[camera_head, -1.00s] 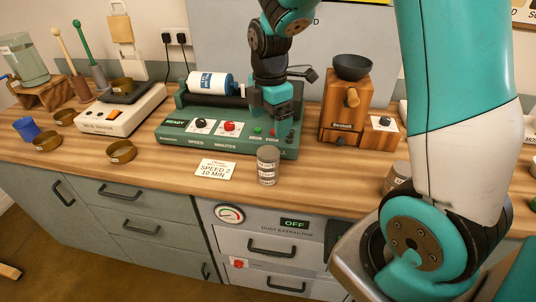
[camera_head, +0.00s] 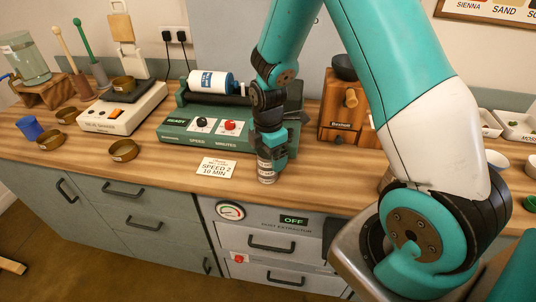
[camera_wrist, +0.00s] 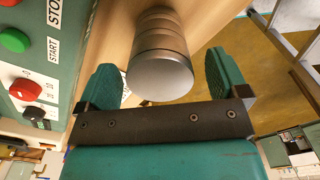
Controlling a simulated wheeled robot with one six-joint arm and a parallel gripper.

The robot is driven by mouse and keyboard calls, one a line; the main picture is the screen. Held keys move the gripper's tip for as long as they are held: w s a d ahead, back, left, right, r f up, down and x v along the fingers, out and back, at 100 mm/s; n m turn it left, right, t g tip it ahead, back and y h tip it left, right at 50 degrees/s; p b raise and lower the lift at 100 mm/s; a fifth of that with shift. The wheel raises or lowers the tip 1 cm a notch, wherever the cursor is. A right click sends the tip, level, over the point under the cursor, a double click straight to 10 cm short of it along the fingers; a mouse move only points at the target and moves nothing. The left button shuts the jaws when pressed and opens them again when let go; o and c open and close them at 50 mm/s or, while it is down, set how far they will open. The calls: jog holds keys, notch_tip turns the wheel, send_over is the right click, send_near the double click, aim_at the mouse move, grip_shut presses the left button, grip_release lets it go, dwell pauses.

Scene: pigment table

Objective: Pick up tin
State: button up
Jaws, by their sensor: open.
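In the wrist view my gripper (camera_wrist: 162,80) is open, with a gap on each side of the tin. The fingers do not appear to touch it.
The green roller machine (camera_head: 175,131) with a white and blue jar (camera_head: 209,82) stands just behind. A speed card (camera_head: 216,168) lies left of the tin. A wooden grinder (camera_head: 339,105) stands to the right. Brass bowls (camera_head: 124,150) are further left.

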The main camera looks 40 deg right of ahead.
jog(key=c, duration=1)
jog(key=shift+r, duration=0.15)
